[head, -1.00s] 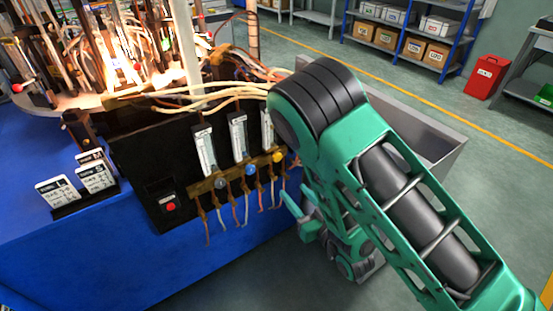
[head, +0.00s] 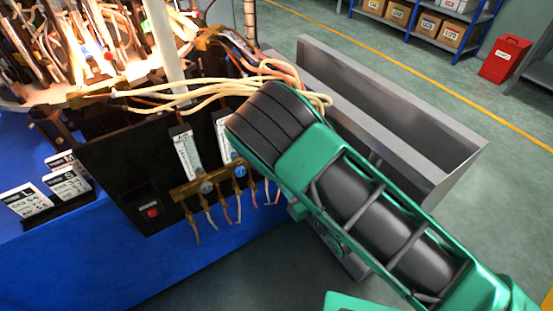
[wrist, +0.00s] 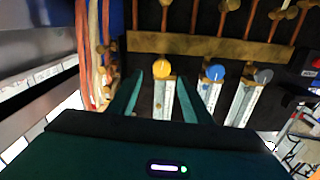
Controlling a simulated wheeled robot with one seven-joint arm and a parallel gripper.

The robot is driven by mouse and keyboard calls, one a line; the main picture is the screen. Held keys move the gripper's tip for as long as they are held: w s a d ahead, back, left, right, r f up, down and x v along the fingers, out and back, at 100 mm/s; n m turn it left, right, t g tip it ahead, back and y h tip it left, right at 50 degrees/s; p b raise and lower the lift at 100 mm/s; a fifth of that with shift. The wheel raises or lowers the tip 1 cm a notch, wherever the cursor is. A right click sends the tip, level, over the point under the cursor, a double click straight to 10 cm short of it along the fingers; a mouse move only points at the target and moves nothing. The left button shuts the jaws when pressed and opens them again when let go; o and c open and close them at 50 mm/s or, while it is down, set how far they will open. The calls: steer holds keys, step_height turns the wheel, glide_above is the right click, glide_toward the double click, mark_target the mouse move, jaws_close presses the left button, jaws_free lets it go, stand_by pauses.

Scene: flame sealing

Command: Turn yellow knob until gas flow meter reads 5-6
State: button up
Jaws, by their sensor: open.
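The yellow knob (wrist: 163,69) shows in the wrist view on a brass bar (wrist: 200,46), at the end of a clear flow meter tube (wrist: 164,98). My gripper (wrist: 159,79) is open, with one finger on each side of the yellow knob and its tube; contact cannot be told. The flow meter's reading is too small to read. In the head view my arm hides the yellow knob, its meter and my gripper's fingers.
A blue knob (wrist: 216,72) and a grey knob (wrist: 263,76) with their meters sit beside the yellow one. Hoses hang from the brass bar. A red button (head: 152,213) is on the black panel. A grey metal trough (head: 395,110) stands behind my arm.

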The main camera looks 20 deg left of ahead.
steer(key=x, duration=0.6)
steer(key=shift+r, duration=0.1)
steer(key=c, duration=1)
